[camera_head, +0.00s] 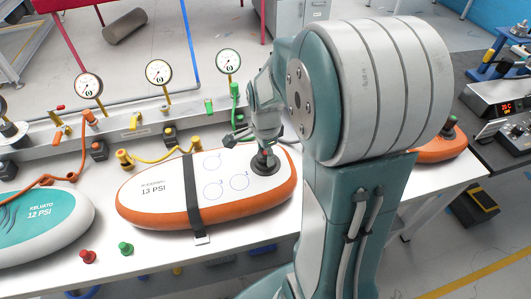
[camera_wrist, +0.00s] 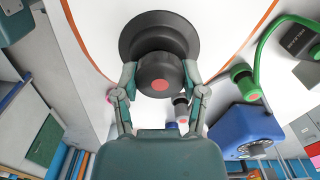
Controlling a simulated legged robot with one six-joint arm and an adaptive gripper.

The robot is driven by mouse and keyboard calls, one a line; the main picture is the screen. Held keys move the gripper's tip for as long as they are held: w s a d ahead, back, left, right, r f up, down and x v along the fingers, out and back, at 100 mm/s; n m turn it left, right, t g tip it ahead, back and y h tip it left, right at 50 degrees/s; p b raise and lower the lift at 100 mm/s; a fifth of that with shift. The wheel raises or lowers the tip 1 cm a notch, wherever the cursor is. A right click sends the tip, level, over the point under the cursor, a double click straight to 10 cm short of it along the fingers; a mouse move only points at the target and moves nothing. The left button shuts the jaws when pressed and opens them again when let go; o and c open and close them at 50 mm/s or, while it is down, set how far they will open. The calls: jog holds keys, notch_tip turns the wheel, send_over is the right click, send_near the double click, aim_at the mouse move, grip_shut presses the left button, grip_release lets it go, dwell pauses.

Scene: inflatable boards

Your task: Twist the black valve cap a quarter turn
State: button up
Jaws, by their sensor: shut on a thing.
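The black valve cap (camera_wrist: 158,70) has a red dot on its end and sits on a wider black round base (camera_wrist: 135,38). In the wrist view my gripper (camera_wrist: 160,82) has one finger on each side of the cap and is shut on it.
A black strap (camera_head: 194,190) crosses the board. Behind it stands a rail with gauges (camera_head: 158,73) and coloured valves. A yellow hose (camera_head: 160,158) reaches the board's far edge. A teal board (camera_head: 40,215) lies at left. Red (camera_head: 88,256) and green (camera_head: 125,248) caps stand in front.

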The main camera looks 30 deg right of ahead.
aim_at(265, 153)
jog(key=shift+f, duration=0.1)
jog(key=n, duration=0.5)
dwell(0.3)
jog(key=shift+r, duration=1.85)
jog(key=shift+r, duration=2)
